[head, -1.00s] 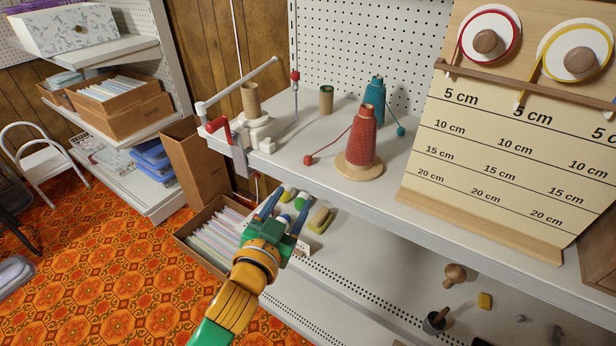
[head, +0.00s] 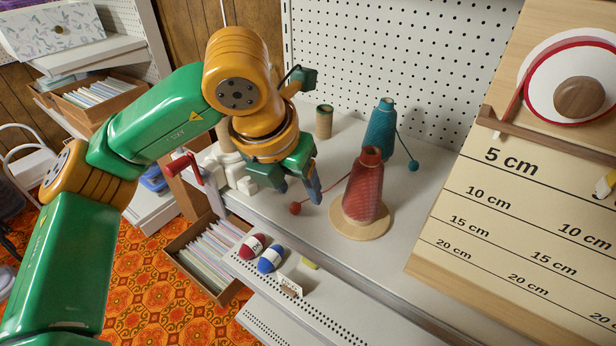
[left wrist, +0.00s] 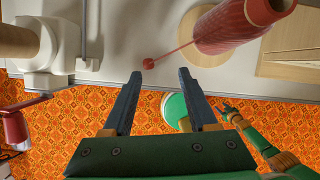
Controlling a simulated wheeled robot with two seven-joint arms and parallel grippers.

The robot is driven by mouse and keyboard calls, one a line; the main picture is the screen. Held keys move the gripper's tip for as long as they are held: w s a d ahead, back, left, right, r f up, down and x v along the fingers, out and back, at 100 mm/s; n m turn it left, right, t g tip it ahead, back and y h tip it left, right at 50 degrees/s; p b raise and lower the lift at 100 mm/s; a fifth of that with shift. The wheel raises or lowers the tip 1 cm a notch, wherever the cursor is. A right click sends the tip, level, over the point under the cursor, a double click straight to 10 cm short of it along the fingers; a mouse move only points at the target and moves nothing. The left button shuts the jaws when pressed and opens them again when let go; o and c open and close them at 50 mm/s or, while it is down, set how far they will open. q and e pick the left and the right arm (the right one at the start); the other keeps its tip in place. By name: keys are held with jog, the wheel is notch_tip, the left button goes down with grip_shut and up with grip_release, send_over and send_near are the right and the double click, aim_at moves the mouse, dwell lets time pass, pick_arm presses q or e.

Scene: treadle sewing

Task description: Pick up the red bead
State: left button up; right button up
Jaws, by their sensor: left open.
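The red bead (head: 295,208) lies near the front edge of the grey shelf, on a red thread running to the red cone of thread (head: 363,190), which stands on a round wooden base. My left gripper (head: 300,191) is open and empty, pointing down just above the bead. In the left wrist view, the bead (left wrist: 148,63) shows just beyond the fingertips (left wrist: 159,74), between their lines and nearer the left finger. In that view, a distant green and orange arm, seemingly my right, ends in a small gripper (left wrist: 229,113); its jaws are too small to read.
A teal cone (head: 381,128) with a teal bead (head: 413,166) stands behind the red cone. A cardboard tube (head: 324,122) is at the back. A white winder with a red handle (head: 186,167) is left. A wooden length board (head: 450,228) stands right.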

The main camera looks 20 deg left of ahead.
aim_at(294, 207)
pick_arm(q)
jog(key=shift+w+a, duration=0.5)
jog(key=shift+w, duration=0.3)
jog(key=shift+f, duration=0.35)
jog(key=shift+s+a+f+p, duration=0.15)
jog(key=shift+s+f+p, duration=0.2)
jog(key=shift+f+p, duration=0.2)
jog(key=shift+s+a+f+p, duration=0.1)
jog(key=shift+s+f+p, duration=0.2)
jog(key=shift+f+p, duration=0.15)
jog(key=f, duration=0.1)
jog(key=w+f, duration=0.1)
jog(key=shift+f+t, duration=0.3)
jog(key=shift+f, duration=0.05)
jog(key=shift+w+f, duration=0.3)
jog(key=shift+w, duration=0.1)
jog(key=shift+s+r, duration=0.1)
jog(key=shift+s, duration=0.1)
grip_shut()
pick_arm(e)
jog(key=shift+s+r, duration=0.25)
jog(key=shift+r, duration=0.85)
